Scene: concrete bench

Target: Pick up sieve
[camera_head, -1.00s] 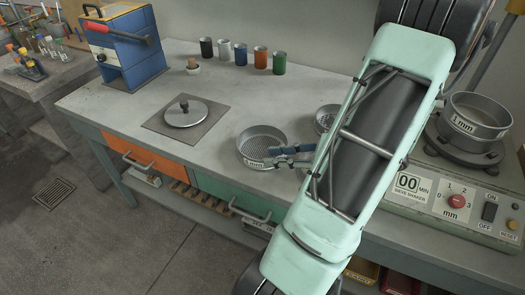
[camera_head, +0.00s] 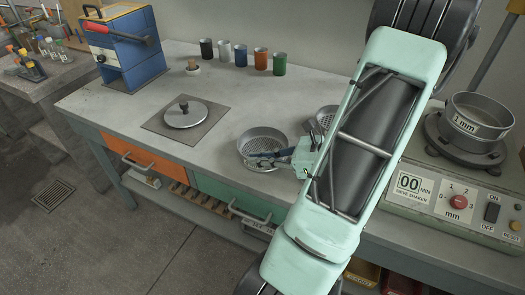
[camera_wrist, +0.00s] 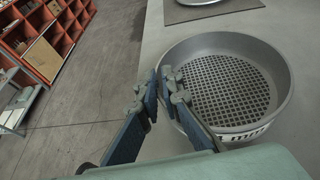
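The sieve is a round grey metal pan with a mesh floor (camera_head: 262,140), resting on the bench towards its front edge. It fills the right of the wrist view (camera_wrist: 228,88), with part of a mm label on its near outer wall. My gripper (camera_head: 255,158) is at the sieve's near right side in the head view. In the wrist view my gripper (camera_wrist: 161,78) is at the sieve's left rim, one finger outside and the other overlapping the wall and mesh. A narrow gap shows between the fingers; contact with the rim cannot be told.
A lid (camera_head: 184,114) lies on a dark mat to the left. A sieve shaker (camera_head: 455,200) with a 1 mm sieve (camera_head: 475,118) stands right. Coloured cups (camera_head: 241,55) line the back.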

